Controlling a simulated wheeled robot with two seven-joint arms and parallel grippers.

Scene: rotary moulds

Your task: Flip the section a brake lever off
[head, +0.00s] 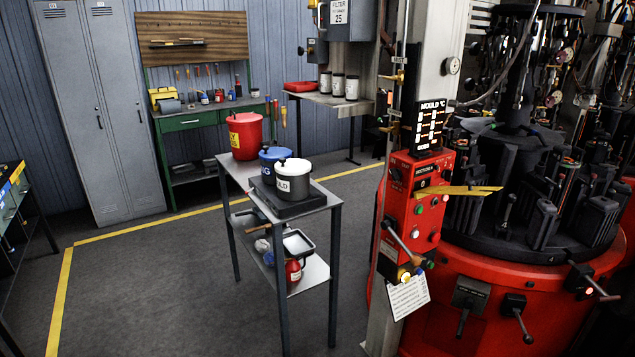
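A red control box (428,222) is mounted on the post at the right, with buttons, a yellow strip across it and a lever (402,242) slanting from its lower left side. A third lever (600,291), tipped with a light end, sticks out further right. The labels are too small to read, so I cannot tell which lever is section A's. Neither of my grippers is in view.
A metal trolley (232,180) with a red bucket (245,135) and blue and white-lidded pots stands left of the machine. A grey post (437,70) rises beside the control box. Grey lockers (97,110) and a green workbench (190,123) line the back.

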